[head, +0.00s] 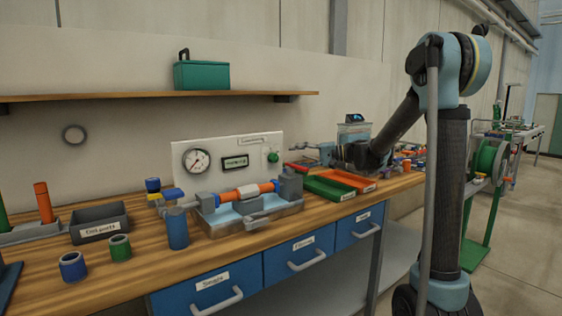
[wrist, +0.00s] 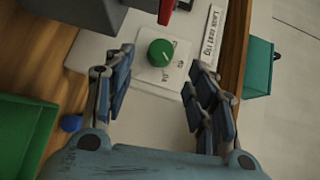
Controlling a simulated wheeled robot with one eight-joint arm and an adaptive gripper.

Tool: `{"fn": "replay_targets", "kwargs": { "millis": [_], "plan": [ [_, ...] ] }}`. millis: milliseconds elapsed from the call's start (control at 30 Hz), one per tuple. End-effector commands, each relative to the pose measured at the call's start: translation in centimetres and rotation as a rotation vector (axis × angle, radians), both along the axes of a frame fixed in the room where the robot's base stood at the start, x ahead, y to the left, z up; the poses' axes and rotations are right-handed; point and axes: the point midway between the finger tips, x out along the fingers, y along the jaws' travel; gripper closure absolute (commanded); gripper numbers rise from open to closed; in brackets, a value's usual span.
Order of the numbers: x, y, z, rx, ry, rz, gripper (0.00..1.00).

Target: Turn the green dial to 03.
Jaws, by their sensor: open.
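The green dial (wrist: 160,53) is a round knob on a pale plate with small printed numbers beside it. One number looks like 04; the others are too blurred to read surely. A short pale mark shows on the knob's face. In the head view the dial (head: 273,157) sits at the right of the white panel (head: 230,148). My gripper (wrist: 160,72) is open and empty, its fingers to either side of the dial in the wrist view and apart from it.
A round gauge (head: 197,160) and dark display (head: 235,162) share the panel. A green tray (head: 327,188) and orange tray (head: 352,178) lie below my arm. An orange pipe assembly (head: 248,190) stands in front of the panel. A green box (head: 201,75) is on the shelf above.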

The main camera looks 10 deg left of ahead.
Motion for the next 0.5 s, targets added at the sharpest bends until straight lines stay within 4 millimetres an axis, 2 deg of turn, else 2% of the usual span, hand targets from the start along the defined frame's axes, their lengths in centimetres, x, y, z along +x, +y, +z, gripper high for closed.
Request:
{"fn": "replay_targets", "kwargs": {
  "millis": [33,233,500],
  "plan": [
    [-0.2,1.0,-0.1,0.000,0.000,0.003,0.49],
    [-0.4,4.1,-0.5,0.000,0.000,0.002,0.49],
    [-0.5,6.4,-0.8,0.000,0.001,0.000,0.49]
  ]
}}
